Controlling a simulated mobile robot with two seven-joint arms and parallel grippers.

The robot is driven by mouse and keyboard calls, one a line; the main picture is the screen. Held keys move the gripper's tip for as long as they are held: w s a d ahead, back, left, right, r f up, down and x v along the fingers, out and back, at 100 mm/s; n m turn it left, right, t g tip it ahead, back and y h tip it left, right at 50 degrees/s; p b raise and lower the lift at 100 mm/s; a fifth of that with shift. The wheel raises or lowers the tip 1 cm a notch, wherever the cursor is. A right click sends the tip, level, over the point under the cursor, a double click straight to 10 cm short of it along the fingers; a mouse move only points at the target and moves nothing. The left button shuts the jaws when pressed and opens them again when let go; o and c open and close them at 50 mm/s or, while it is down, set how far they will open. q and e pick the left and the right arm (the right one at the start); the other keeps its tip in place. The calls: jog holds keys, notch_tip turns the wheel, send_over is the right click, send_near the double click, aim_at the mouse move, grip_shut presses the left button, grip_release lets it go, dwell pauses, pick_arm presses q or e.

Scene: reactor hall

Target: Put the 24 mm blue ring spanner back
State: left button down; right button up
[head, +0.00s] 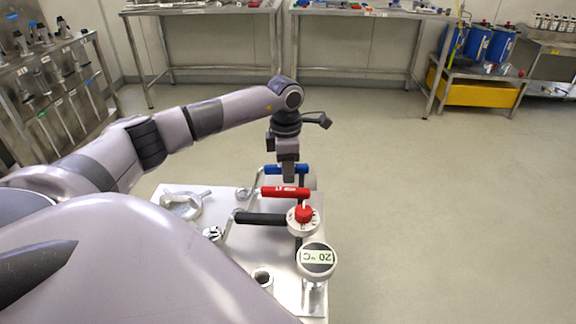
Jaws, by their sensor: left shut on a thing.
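My left gripper (289,174) points down over the steel plate and is shut on a blue handle (273,169), which shows on both sides of the fingers. A bent silver rod runs from the left end of this blue handle down toward the plate. I cannot make out a ring end or a 24 mm mark, so I cannot tell whether it is the spanner. A tool rack (60,88) with several hanging, labelled tools stands at the left; its labels are too small to read. My right gripper is not in view.
The steel plate (262,258) carries a red handle (285,192), a black handle (260,218), a red-capped knob (303,214) and a 20 °C gauge (317,258). Benches (205,10) stand at the back. Blue drums (478,42) stand at the right. The floor at right is clear.

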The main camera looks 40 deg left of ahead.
pick_arm(q)
jog(key=shift+f, duration=0.15)
dwell(0.8)
jog(key=c, duration=0.8)
grip_release()
notch_tip(320, 180, up, 6)
jog(key=p, duration=0.5)
jog(key=shift+s, duration=0.1)
